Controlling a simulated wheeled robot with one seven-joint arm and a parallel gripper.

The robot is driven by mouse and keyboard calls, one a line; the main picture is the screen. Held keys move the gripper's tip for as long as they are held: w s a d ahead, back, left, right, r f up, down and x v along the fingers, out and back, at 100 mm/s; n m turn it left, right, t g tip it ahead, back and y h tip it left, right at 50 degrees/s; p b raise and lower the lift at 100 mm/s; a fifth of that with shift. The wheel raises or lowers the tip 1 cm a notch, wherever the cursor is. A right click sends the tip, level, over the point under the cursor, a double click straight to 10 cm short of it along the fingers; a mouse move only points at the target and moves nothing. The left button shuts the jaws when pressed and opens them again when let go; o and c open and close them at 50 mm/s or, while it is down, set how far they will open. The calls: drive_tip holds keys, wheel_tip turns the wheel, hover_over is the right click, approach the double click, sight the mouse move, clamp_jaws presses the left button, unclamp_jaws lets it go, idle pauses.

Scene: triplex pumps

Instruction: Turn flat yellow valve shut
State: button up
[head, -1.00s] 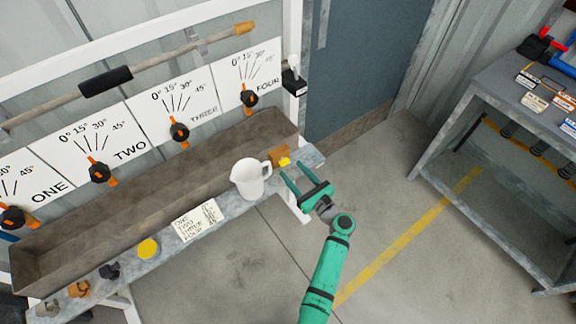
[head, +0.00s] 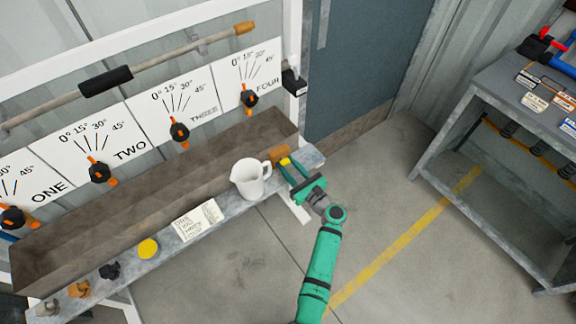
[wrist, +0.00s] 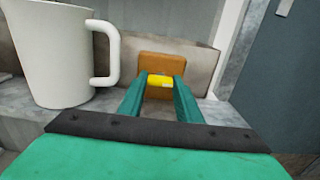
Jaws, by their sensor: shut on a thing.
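The flat yellow valve (wrist: 159,82) is a small yellow piece in front of an orange-brown block (wrist: 165,64) at the right end of the bench. In the head view the yellow valve (head: 285,161) shows just beyond my fingertips. My green gripper (head: 293,170) reaches it from the front right. In the wrist view my gripper (wrist: 160,84) has one finger on each side of the yellow piece, closed on it. The fingertips partly hide its ends, and I cannot tell its exact angle.
A white pitcher (head: 249,178) stands close left of my gripper, with its handle (wrist: 108,52) toward the fingers. A trough (head: 150,190) runs behind. A paper note (head: 197,221) and a round yellow cap (head: 148,249) lie farther left. The floor to the right is open.

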drive_tip(key=shift+n, duration=0.4)
drive_tip(key=n, duration=0.3)
drive_tip(key=shift+n, duration=0.3)
drive_tip(key=n, duration=0.4)
drive_tip(key=shift+n, duration=0.3)
drive_tip(key=n, duration=0.4)
drive_tip(key=shift+n, duration=2.4)
drive_tip(key=o, duration=1)
drive_tip(key=shift+o, duration=0.2)
